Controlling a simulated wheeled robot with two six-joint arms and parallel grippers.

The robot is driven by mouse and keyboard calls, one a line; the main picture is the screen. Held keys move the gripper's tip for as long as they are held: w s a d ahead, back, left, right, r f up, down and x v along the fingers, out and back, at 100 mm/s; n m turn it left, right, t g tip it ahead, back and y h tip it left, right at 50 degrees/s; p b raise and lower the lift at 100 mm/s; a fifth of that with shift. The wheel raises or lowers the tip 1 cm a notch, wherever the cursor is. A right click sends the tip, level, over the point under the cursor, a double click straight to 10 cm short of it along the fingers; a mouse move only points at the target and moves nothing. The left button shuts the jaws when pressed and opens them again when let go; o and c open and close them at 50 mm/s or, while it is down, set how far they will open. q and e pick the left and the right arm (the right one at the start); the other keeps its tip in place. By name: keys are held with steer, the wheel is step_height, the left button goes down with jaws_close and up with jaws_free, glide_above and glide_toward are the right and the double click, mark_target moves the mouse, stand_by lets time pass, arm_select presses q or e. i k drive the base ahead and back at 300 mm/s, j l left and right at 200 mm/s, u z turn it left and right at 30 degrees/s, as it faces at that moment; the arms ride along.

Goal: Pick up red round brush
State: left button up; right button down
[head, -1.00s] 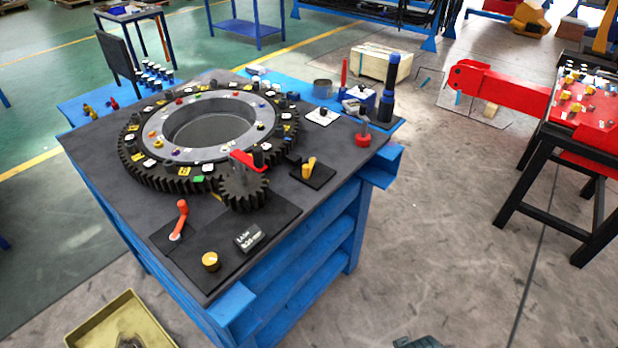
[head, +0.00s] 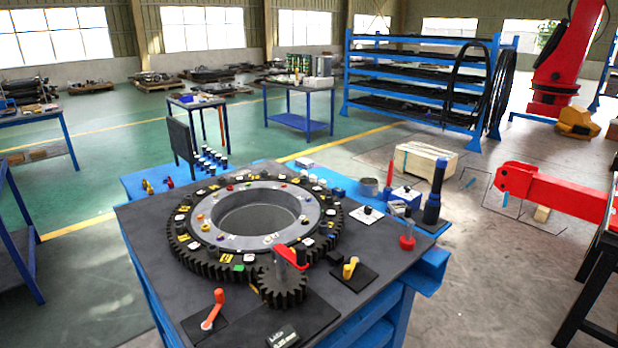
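Neither of my grippers is in view.
A large black gear ring (head: 190,256) fills the table's middle, with a small gear (head: 283,288) in front. A black-and-blue cylinder (head: 434,195) stands close behind the red round piece. A red crane arm (head: 560,190) lies to the right.

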mark_target(389, 175)
steer(key=i+l+z, duration=0.15)
steer(key=i+l, duration=0.35)
steer(key=l, duration=0.2)
steer(key=i+l+z, duration=0.1)
steer(key=i+l, duration=0.45)
steer(key=l+u, duration=0.35)
steer(key=l, duration=0.15)
steer(key=l+u, duration=0.35)
steer(key=l, duration=0.15)
steer(key=i+l, duration=0.05)
